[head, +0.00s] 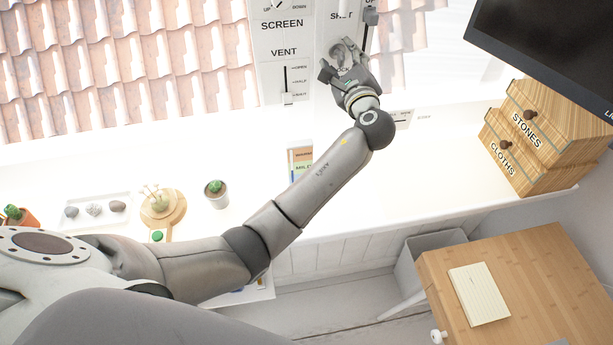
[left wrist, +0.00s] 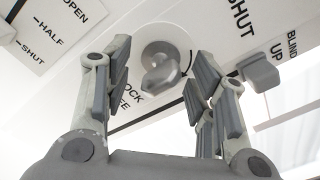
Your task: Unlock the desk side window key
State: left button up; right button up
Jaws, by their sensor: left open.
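The window key (left wrist: 160,75) is a grey knob on a round white plate on the window post, with partly hidden lettering "...OCK" and "...EE" below it. In the left wrist view it sits between the fingers of my left gripper (left wrist: 158,98), a little beyond the tips, and I see no finger touching it. My left gripper is open and empty. In the head view the left gripper (head: 346,68) reaches up to the post and covers most of the key. My right gripper is not in view.
A dark handle (head: 371,17) and a vent slider (head: 286,97) flank the key. On the sill are a small cactus pot (head: 215,194), a stone tray (head: 95,212) and wooden drawers (head: 535,135). A dark screen (head: 555,45) hangs at upper right.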

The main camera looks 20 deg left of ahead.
pick_arm(q)
jog(key=m+p, duration=0.1)
jog(key=m, duration=0.1)
jog(key=m+p, duration=0.2)
jog(key=shift+a+r+m, duration=0.1)
jog(key=shift+r+m, duration=0.1)
jog(key=shift+m, duration=0.2)
jog(key=m+p, duration=0.2)
jog(key=m, duration=0.2)
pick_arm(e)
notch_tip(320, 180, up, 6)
pick_arm(q)
jog(key=shift+s+d+f+b, duration=0.45)
jog(key=shift+s+f+b, duration=0.1)
jog(key=shift+s, duration=0.1)
jog(key=b+v, duration=0.3)
jog(key=v, duration=0.7)
jog(key=s+a+f+n+g+h, duration=0.2)
jog(key=s+f+n, duration=0.3)
jog(key=f, duration=0.5)
jog(key=s+a+f+n+g+h, duration=0.2)
jog(key=s+f+n, duration=0.4)
jog(key=f, duration=0.4)
jog(key=shift+s+a+f+n+g+h, duration=0.2)
jog(key=shift+a+f+n+g+h, duration=0.2)
jog(key=shift+a+n+g, duration=0.65)
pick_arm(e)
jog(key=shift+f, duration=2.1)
